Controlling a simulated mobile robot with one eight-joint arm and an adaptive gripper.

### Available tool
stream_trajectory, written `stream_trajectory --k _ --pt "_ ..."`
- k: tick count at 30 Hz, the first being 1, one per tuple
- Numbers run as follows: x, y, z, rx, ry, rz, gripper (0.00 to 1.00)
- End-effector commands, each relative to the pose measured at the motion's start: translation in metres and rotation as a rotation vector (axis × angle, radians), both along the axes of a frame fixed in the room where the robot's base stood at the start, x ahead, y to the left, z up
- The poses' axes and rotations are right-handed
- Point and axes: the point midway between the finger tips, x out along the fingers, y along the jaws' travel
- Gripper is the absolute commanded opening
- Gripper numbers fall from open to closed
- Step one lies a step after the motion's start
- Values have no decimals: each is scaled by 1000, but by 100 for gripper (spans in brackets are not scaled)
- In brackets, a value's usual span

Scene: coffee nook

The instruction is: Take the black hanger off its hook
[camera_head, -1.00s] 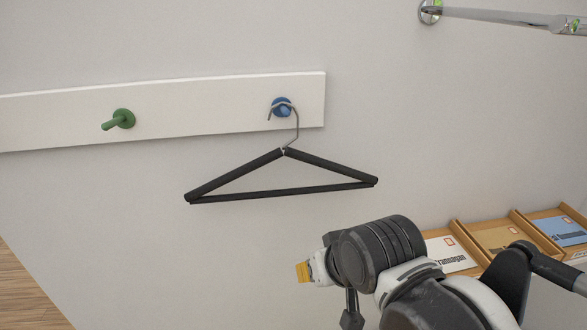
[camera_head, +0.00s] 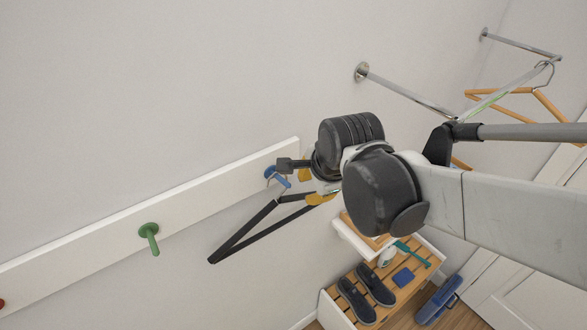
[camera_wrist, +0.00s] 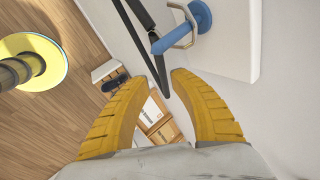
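The black hanger (camera_head: 238,237) hangs by its metal hook from the blue wall hook (camera_head: 270,172) on the white rail, its body slanting in the head view. My gripper (camera_head: 313,184) is close to the right of the blue hook, partly covering the hanger's upper part. In the wrist view my gripper (camera_wrist: 157,74) has its yellow fingers apart. A black bar of the hanger (camera_wrist: 158,62) passes through the gap between the fingertips in the picture; I cannot tell how deep it lies. The metal hook still loops over the blue hook (camera_wrist: 190,28).
The white rail (camera_head: 215,205) also bears a green hook (camera_head: 149,235). A chrome bar (camera_head: 405,95) with an orange hanger (camera_head: 500,93) is at upper right. Below stands a wooden rack (camera_head: 400,290) with dark shoes (camera_head: 356,300).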

Motion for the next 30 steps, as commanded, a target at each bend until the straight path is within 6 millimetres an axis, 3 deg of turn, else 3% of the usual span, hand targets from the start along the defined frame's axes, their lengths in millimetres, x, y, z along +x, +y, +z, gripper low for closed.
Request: stream_trajectory --k 9,17,25,30 --pt "22 8 -39 6 2 -9 28" --pt "31 11 -55 6 2 -8 28" --pt "48 17 -87 5 2 -7 28" --pt "51 18 -93 5 2 -7 28"
